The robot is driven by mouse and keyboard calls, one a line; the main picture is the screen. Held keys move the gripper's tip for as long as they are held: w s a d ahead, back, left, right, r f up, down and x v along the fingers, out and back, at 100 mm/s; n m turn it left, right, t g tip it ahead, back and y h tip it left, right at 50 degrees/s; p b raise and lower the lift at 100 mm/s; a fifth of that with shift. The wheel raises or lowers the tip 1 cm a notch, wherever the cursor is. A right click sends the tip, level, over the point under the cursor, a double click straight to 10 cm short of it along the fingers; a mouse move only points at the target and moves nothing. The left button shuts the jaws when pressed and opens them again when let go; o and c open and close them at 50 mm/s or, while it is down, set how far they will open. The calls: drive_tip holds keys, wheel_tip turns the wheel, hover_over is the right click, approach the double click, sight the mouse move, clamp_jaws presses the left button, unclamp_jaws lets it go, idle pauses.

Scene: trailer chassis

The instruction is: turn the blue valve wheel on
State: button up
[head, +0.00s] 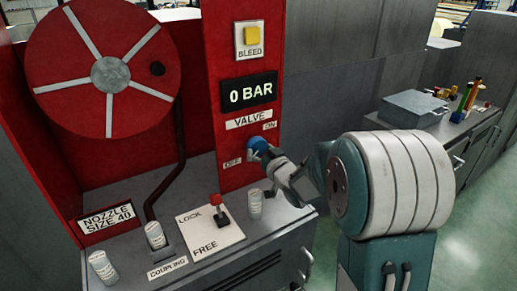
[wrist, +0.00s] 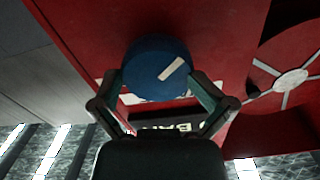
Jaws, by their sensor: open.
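The blue valve wheel (head: 257,145) is mounted on the red panel, between the OFF label (head: 231,162) at lower left and the ON label (head: 269,126) at upper right. In the wrist view the wheel (wrist: 150,62) shows a white pointer mark, which seems to point to the OFF side. My gripper (head: 264,157) is at the wheel, reaching in from the right. In the wrist view its open fingers (wrist: 157,82) stand at either side of the wheel's edge. I cannot tell whether they touch it. The display (head: 249,92) above reads 0 BAR.
A red hose reel (head: 111,74) is at the left. Below the panel, a counter carries a LOCK/FREE plate with a red-topped lever (head: 220,210) and several pale cylinders, one (head: 255,203) close below my gripper. A yellow BLEED button (head: 251,36) sits above the display.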

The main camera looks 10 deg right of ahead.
drive_tip(key=shift+w+d, duration=0.1)
drive_tip(key=shift+w, duration=0.2)
drive_tip(key=c, duration=0.7)
